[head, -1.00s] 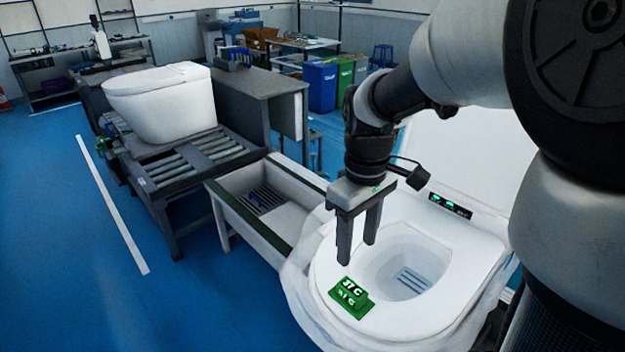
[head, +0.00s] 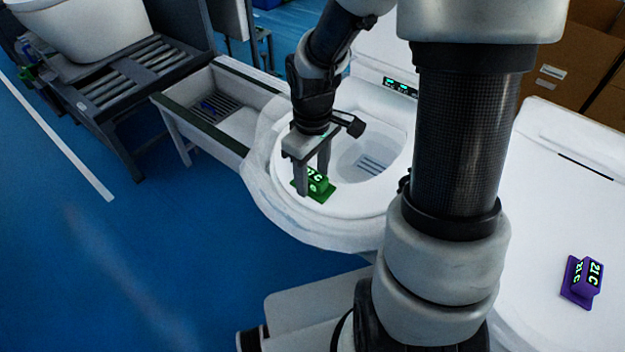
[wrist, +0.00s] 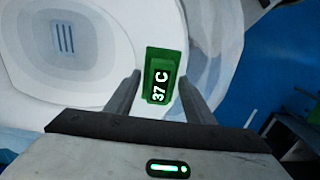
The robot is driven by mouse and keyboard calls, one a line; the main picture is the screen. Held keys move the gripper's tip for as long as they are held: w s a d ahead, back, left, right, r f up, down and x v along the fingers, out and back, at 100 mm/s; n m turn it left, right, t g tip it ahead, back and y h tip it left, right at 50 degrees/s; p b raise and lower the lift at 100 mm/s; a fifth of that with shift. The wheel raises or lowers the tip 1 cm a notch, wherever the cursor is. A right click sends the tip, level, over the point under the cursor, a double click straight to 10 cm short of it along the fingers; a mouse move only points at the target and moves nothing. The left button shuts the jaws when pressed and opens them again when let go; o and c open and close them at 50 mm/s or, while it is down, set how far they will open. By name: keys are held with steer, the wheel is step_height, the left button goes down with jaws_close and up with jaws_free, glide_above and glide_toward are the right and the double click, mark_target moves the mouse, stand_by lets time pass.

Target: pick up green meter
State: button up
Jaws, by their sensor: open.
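My gripper (head: 313,184) is open and lowered over the meter, pointing down. In the wrist view the two fingers of my gripper (wrist: 160,88) stand on either side of the meter's near part, with a gap visible on each side. In the head view the near finger hides part of the meter.
A purple meter (head: 582,280) lies on another white surface (head: 540,200) at the right. The toilet bowl (head: 370,155) opens just behind the green meter. A white trough (head: 215,105) and a roller conveyor (head: 130,75) stand at the left. Blue floor is clear at the lower left.

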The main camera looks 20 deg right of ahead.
steer(key=c, duration=0.9)
